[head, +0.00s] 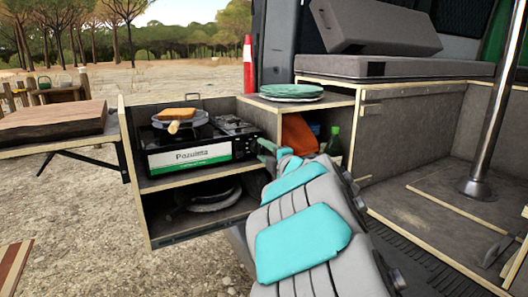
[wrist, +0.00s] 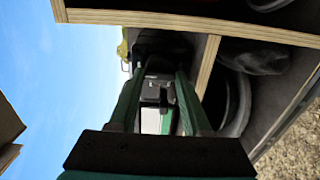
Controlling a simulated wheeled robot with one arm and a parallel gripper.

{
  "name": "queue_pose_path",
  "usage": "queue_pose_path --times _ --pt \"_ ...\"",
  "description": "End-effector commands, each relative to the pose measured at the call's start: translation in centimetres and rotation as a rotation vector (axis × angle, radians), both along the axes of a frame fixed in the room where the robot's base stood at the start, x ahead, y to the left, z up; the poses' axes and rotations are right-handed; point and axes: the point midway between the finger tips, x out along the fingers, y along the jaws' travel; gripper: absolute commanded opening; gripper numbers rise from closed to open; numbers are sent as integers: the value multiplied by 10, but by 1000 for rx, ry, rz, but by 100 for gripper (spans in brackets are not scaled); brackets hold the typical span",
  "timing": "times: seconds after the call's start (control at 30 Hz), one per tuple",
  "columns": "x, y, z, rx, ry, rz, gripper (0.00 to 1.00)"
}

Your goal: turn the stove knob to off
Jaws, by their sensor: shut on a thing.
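The black portable stove (head: 196,150) stands on the upper shelf of the pull-out cabinet, with a green and white label on its front. My gripper (head: 266,150) is at the right end of the stove's front. In the wrist view my gripper (wrist: 160,85) has its two green fingers on either side of a small dark knob (wrist: 153,90), shut on it. The knob is hidden behind my gripper in the head view, and its turn angle cannot be read.
A pan (head: 181,119) with bread (head: 177,114) sits on the burner. Green plates (head: 291,91) lie on the cabinet top to the right. An orange item (head: 299,134) and a green bottle (head: 334,142) stand in the compartment beside my arm. Dark pans (head: 210,199) fill the lower shelf.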

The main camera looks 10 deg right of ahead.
Motion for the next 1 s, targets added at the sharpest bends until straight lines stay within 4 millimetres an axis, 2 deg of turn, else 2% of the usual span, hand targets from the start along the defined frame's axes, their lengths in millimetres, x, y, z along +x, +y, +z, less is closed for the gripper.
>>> queue_pose_path --times 0.03,0.07,0.3,0.67,0.87,1.0 --pt "0 -1 -1 0 2 -2 0" --pt "0 -1 -1 0 2 -2 52" --pt "0 -1 -1 0 1 -1 79" --pt "-2 -1 0 -1 0 -1 79" --pt "-17 -7 0 -2 -1 -4 79" --pt "-35 -13 -1 -1 1 -3 79"
